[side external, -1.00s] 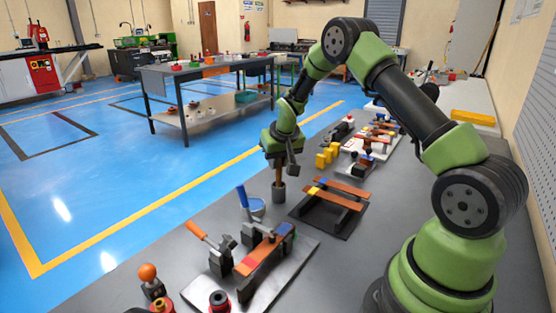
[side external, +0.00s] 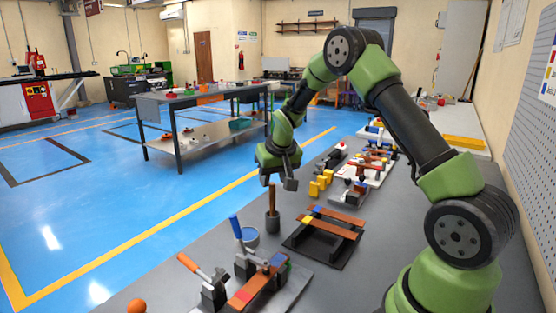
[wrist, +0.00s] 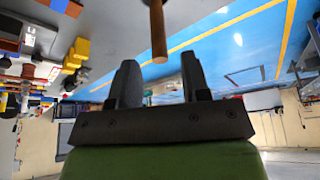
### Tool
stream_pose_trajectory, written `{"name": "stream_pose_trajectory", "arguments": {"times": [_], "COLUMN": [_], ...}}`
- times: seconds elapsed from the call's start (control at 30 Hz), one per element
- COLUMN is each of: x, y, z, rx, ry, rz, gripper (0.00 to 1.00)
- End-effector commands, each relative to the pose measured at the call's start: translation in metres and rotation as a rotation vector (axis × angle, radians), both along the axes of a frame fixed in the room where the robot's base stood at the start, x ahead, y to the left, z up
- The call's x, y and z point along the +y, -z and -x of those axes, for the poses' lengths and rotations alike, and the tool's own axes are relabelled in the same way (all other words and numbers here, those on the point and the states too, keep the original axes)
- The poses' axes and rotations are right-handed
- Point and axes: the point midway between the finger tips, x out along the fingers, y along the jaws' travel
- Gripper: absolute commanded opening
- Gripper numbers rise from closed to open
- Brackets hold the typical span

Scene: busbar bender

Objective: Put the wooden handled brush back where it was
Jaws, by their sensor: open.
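The wooden handled brush (side external: 272,198) stands upright with its brown handle up. Its lower end is in a dark grey cup-like holder (side external: 272,222) on the bench, and the bristles are hidden. My gripper (side external: 280,183) is just above the handle's top, with its jaws open and empty. In the wrist view, the handle (wrist: 158,35) lies beyond the gap between the two fingers of my gripper (wrist: 160,70), apart from both.
A bending jig (side external: 240,290) with orange and blue handles stands in front. A black stand (side external: 323,240) with copper bars is to the right, and yellow blocks (side external: 320,183) are behind.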

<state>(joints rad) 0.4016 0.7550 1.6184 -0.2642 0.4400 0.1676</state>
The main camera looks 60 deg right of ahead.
Motion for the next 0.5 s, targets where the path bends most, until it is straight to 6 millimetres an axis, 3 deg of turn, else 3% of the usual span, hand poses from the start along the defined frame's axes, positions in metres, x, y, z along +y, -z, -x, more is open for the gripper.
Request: {"name": "stream_pose_trajectory", "arguments": {"times": [0.2, 0.5], "x": [0.009, 0.021], "y": [-0.043, -0.076], "z": [0.015, 0.027], "rx": [-0.004, -0.008], "ry": [0.000, -0.006], "rz": [0.001, -0.002], "gripper": [0.43, 0.43]}}
